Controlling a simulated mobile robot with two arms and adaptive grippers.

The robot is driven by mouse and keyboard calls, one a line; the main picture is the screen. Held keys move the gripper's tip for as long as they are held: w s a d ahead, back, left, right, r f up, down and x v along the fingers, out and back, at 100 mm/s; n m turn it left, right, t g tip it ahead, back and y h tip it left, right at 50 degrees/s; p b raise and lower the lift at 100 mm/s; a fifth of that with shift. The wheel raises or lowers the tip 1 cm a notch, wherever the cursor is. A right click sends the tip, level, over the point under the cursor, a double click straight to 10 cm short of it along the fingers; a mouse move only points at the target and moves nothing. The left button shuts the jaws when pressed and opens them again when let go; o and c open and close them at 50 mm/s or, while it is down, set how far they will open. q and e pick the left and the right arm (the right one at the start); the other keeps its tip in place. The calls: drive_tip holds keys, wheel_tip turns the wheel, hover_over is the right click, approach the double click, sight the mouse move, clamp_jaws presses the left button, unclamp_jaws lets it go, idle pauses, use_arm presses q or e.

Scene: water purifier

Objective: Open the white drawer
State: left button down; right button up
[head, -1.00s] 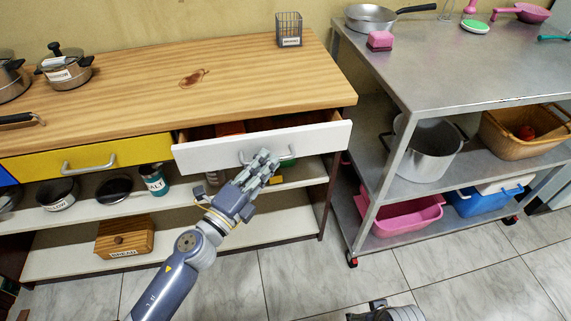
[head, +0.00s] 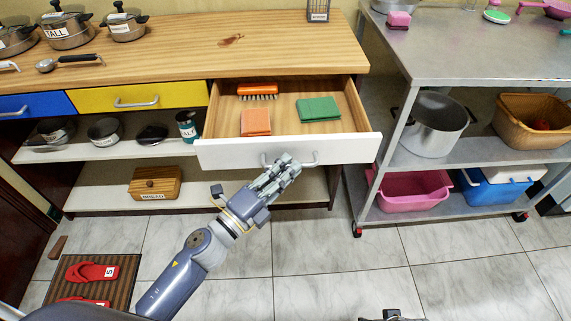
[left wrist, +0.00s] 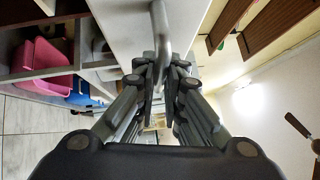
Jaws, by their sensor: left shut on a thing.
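The white drawer (head: 350,148) stands well pulled out from the wooden counter in the head view. An orange brush (head: 257,90), an orange cloth or sponge (head: 255,123) and a green one (head: 318,109) lie inside it. My left gripper (head: 282,172) is at the drawer's front, shut on its metal handle (head: 308,160); the handle also shows between the fingers in the left wrist view (left wrist: 159,30). The fingers hide part of the handle. A small part of my right arm shows at the bottom edge of the head view; its gripper's jaws cannot be made out.
A yellow drawer (head: 170,96) and a blue drawer (head: 30,105) are closed at the left. A metal cart (head: 470,70) with a pot (head: 436,125) and pink tub (head: 405,190) stands right. The tiled floor in front is clear; red slippers (head: 92,271) lie on a mat at lower left.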

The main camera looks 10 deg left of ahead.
use_arm(q)
drive_tip(key=shift+s, duration=0.1)
use_arm(e)
drive_tip(key=shift+d, duration=0.15)
use_arm(q)
drive_tip(key=c, duration=1.7)
unclamp_jaws()
use_arm(e)
drive_tip(key=shift+s, duration=0.2)
drive_tip(key=shift+s, duration=0.1)
use_arm(q)
drive_tip(key=v, duration=1.2)
